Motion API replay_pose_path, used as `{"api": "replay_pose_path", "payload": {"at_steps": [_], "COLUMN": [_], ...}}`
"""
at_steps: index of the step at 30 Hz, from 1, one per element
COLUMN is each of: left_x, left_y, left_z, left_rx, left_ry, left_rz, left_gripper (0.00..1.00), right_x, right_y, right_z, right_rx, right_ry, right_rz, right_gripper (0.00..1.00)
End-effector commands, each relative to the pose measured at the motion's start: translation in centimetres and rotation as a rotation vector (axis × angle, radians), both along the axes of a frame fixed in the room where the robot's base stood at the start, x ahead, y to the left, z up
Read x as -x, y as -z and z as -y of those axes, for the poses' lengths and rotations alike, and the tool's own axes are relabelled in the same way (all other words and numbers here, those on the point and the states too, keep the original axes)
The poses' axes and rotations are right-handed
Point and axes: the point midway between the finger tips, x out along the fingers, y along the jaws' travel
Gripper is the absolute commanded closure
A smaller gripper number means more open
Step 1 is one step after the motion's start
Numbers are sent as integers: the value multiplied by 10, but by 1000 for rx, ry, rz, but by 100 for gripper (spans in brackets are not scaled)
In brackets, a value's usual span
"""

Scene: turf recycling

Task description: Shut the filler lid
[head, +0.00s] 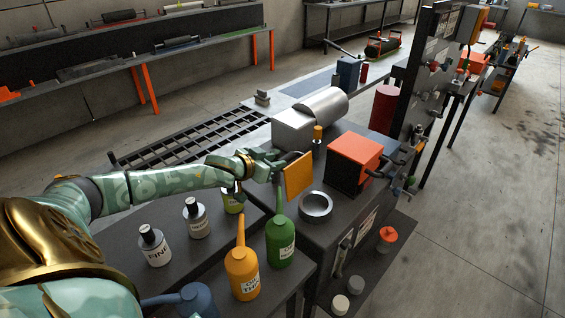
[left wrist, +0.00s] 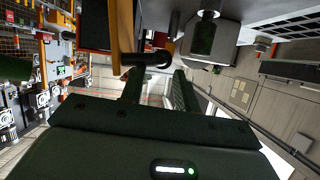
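The filler lid appears to be the square orange plate (head: 298,175). It stands upright beside a round silver ring (head: 316,207), likely the filler opening, on the dark machine top. My left gripper (head: 277,164) is at the plate's left side, by a dark handle. In the left wrist view the gripper's two fingers (left wrist: 158,85) are apart. The dark handle (left wrist: 148,59) lies across just past the fingertips, and the orange plate (left wrist: 115,38) shows edge-on to its left. I cannot tell whether the fingers touch the handle. My right gripper is out of view.
An orange-topped box (head: 355,158) and a silver drum (head: 322,106) stand on the machine. A yellow bottle (head: 242,272), a green bottle (head: 280,242) and smaller bottles stand below my left arm. A tall dark panel (head: 425,80) rises at the right. Open floor lies beyond it.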

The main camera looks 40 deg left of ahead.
Motion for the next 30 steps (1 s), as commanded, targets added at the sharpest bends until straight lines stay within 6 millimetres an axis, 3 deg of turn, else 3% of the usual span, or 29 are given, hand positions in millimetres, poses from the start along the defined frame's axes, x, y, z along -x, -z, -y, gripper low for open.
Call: {"api": "replay_pose_path", "payload": {"at_steps": [3, 9, 20, 23, 24, 30], "left_x": [-18, -35, -39, -38, -38, -38], "left_y": [6, 14, 15, 15, 15, 14], "left_z": [1, 2, 3, 3, 3, 4], "left_rx": [0, 1, 0, 0, 0, -8], "left_ry": [0, 0, 1, 1, 1, 1], "left_rz": [4, 1, 1, 1, 1, 1], "left_gripper": [69, 69, 69, 96, 100, 100], "right_x": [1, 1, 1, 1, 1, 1], "right_y": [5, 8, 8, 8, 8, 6], "right_z": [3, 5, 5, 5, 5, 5], "right_rx": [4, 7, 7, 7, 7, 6], "right_ry": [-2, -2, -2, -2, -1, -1], "right_rz": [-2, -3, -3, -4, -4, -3], "right_gripper": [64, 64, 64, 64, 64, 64]}}
